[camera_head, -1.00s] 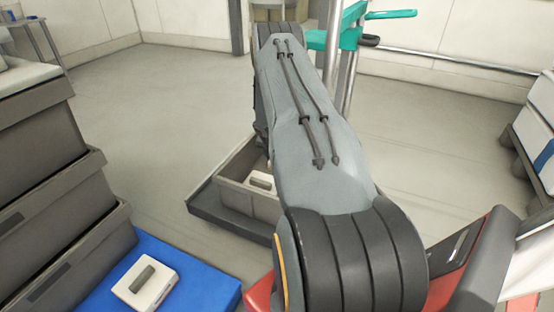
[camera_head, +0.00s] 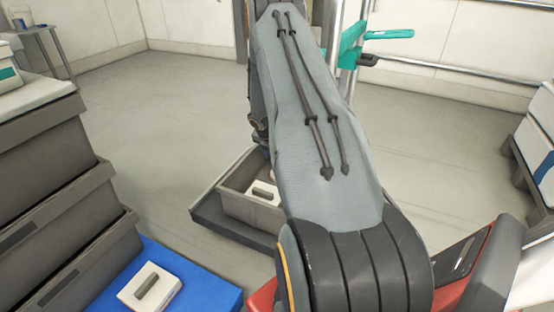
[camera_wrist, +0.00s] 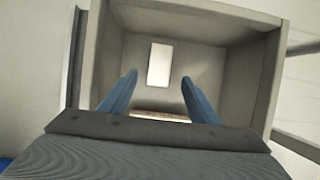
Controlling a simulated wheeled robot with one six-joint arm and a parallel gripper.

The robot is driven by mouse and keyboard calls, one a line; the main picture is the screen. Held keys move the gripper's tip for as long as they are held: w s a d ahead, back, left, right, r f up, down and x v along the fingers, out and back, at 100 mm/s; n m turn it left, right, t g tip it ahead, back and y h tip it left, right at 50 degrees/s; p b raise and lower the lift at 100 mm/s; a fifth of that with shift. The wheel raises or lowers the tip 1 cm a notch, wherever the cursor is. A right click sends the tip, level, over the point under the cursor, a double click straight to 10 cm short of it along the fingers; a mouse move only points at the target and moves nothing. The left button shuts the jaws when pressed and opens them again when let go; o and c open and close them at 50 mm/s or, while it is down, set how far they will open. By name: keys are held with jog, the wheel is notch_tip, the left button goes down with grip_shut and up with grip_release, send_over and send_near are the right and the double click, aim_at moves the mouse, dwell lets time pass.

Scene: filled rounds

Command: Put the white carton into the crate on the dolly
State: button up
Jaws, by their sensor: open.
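A grey open crate (camera_head: 253,213) stands on a dark dolly (camera_head: 215,228) on the floor. A white block-like thing with a dark strip on top (camera_head: 263,192) lies inside it, partly hidden by my arm. In the wrist view my gripper (camera_wrist: 159,80) is open, its two blue fingers apart and pointing into the crate (camera_wrist: 255,85). A white rectangle (camera_wrist: 159,65) shows beyond the fingertips; whether it is a carton or a panel I cannot tell. A pale and reddish thing (camera_wrist: 160,113) is half hidden by my gripper. My arm hides the gripper in the head view.
A similar white thing with a grey strip (camera_head: 150,288) lies on a blue surface (camera_head: 210,292). A tall stack of grey crates (camera_head: 60,190) stands at left, a green-striped white box (camera_head: 8,76) on top. A teal-handled post (camera_head: 352,45) stands behind.

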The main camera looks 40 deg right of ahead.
jog(key=shift+a+r, duration=0.15)
jog(key=shift+r, duration=0.2)
